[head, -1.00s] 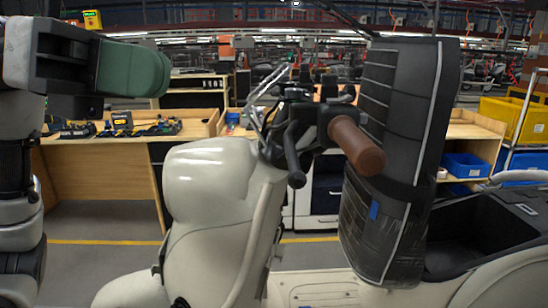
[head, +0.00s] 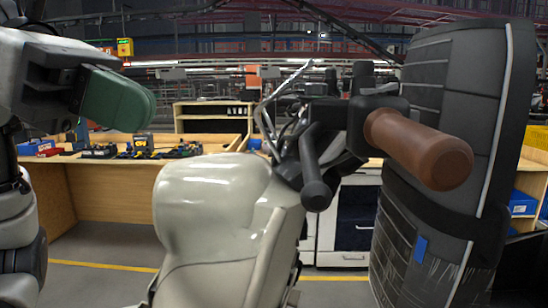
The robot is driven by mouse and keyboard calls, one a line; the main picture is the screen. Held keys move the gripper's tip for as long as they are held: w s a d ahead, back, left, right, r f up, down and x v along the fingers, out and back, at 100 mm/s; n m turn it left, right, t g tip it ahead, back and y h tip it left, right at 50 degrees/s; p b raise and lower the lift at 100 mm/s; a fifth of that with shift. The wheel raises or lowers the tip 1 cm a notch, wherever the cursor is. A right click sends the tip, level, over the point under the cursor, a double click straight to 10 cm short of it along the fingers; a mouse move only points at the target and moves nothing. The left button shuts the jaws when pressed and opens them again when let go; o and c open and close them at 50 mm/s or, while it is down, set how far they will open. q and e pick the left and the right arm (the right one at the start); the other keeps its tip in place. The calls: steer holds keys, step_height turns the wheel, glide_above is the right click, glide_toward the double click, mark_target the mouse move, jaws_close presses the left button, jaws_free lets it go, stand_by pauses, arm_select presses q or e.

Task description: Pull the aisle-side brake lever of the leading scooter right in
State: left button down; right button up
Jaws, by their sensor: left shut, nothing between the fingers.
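A cream scooter (head: 215,205) stands in front of me in the head view. Its brown handlebar grip (head: 420,148) points toward me at the right. A black brake lever (head: 314,170) with a rounded end hangs to the left of the grip, with a clear gap between them. My left gripper (head: 120,100), with green finger pads, is at the upper left, shut and empty. It is well to the left of the lever and apart from the scooter. My right gripper is not in view.
Open air lies between my left gripper and the handlebar.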

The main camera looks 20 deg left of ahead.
arm_select(q)
steer(key=r+p+x, duration=0.1)
steer(key=p+x, duration=0.3)
steer(key=x, duration=0.9)
steer(key=shift+d, duration=0.45)
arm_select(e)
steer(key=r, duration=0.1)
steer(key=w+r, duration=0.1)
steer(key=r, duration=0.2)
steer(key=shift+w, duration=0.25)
